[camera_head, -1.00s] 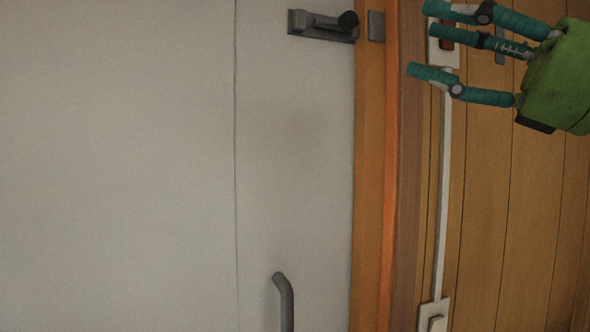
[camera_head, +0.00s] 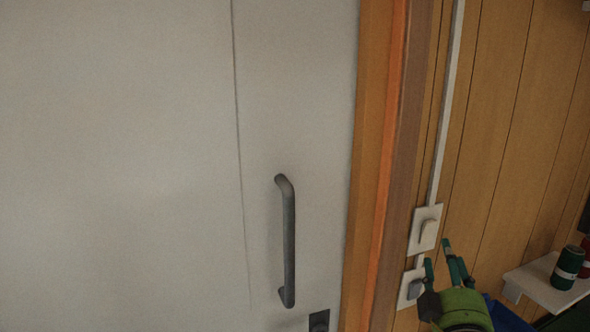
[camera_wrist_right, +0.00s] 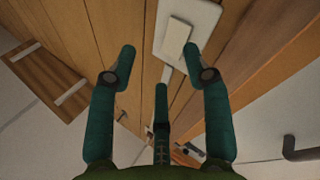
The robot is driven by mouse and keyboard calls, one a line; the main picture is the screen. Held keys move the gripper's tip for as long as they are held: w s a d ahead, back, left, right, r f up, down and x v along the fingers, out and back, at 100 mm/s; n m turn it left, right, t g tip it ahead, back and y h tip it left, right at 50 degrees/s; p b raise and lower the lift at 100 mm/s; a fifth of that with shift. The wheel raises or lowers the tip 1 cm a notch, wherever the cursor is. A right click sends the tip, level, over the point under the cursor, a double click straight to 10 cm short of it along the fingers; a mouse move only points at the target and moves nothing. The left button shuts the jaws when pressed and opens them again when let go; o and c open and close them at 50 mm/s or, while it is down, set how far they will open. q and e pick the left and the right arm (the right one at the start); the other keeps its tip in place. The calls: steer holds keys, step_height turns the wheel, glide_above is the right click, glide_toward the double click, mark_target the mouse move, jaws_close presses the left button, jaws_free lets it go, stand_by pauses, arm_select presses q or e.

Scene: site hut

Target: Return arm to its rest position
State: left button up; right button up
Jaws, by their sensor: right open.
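My right gripper (camera_head: 440,260) is green with teal fingers and shows at the lower right of the head view, in front of the panelled wall and close to the switch plates. In the right wrist view the gripper (camera_wrist_right: 160,65) has its fingers spread apart, with nothing between them. It is open and empty. From these views I cannot tell whether a fingertip touches the wall. Most of my right arm is hidden below the frame. My left gripper is not in view.
A pale door (camera_head: 130,170) with a grey handle (camera_head: 289,240) fills the left. An upper switch (camera_head: 428,230) and a lower switch (camera_head: 414,289) are on the wood wall (camera_head: 500,130). A white shelf (camera_head: 540,288) holding a green can (camera_head: 567,268) is at right.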

steer(key=s+a+f+m+g+y, duration=0.1)
steer(key=s+f+g, duration=0.4)
steer(key=f, duration=0.6)
steer(key=s+a+f+m+g+y, duration=0.15)
steer(key=s+f+g, duration=0.35)
steer(key=f, duration=0.7)
steer(key=s+a+f+m+g+y, duration=0.1)
steer(key=s+a+f+g, duration=0.15)
steer(key=s+f, duration=0.5)
steer(key=s+a+f+g+y, duration=0.15)
steer(key=s+f+g, duration=0.25)
steer(key=s, duration=0.7)
step_height(320, 180, down, 27)
steer(key=s+g+b, duration=0.1)
steer(key=s+b, duration=0.1)
steer(key=b, duration=0.1)
steer(key=s+d+f+g+b, duration=0.1)
steer(key=s+d+f+b, duration=0.1)
steer(key=s+f, duration=1.2)
steer(key=shift+s+f+h, duration=0.2)
steer(key=shift+s+h, duration=0.2)
steer(key=shift+s, duration=0.2)
steer(key=shift+d+g, duration=0.1)
steer(key=shift+g, duration=0.15)
